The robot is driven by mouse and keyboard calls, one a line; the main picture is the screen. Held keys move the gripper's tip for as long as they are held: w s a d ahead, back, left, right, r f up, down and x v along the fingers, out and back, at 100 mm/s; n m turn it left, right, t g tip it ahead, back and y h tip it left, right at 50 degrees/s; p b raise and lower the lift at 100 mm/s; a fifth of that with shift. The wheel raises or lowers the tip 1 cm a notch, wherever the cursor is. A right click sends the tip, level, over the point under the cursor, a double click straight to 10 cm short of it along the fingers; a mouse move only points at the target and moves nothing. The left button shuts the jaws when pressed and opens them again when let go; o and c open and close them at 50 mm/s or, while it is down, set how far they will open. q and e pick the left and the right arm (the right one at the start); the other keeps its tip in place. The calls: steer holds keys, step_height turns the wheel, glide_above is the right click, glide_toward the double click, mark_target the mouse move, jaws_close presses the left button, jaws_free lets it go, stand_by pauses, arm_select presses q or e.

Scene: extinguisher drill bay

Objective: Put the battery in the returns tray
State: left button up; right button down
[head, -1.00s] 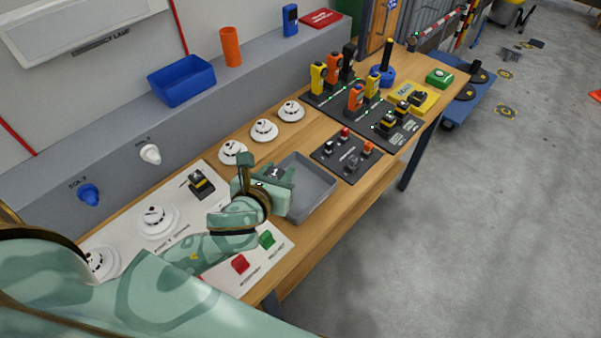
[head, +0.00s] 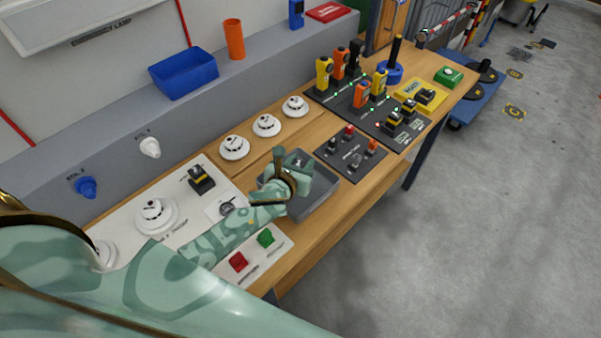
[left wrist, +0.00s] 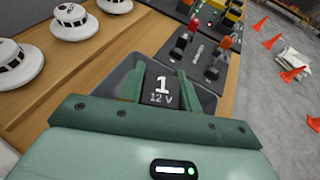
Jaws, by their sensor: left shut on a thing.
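The battery (left wrist: 162,88), a dark block marked "1" and "12 V", sits between the two green fingers of my left gripper (left wrist: 160,84) in the left wrist view. The gripper is shut on it. In the head view my left gripper (head: 300,165) is over the grey tray (head: 325,200), and it hides part of the tray. The tray also shows behind the battery in the left wrist view (left wrist: 205,100). I cannot tell whether the battery touches the tray floor. My right gripper is in neither view.
White round detectors (head: 266,125) stand behind the tray. A dark switch panel (head: 350,155) lies just to its right, with chargers (head: 362,95) holding orange and yellow devices beyond. Red (head: 238,261) and green (head: 265,238) blocks are on the white panel near the front edge.

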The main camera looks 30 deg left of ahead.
arm_select(q)
steer(key=shift+f+b, duration=0.35)
steer(key=shift+f, duration=1.05)
steer(key=shift+s+f, duration=0.1)
steer(key=o, duration=1.2)
steer(key=shift+c, duration=0.2)
steer(key=shift+s+r, duration=0.2)
steer(key=shift+s, duration=0.05)
steer(key=p+v, duration=0.2)
steer(key=v, duration=0.9)
steer(key=shift+s+r, duration=0.2)
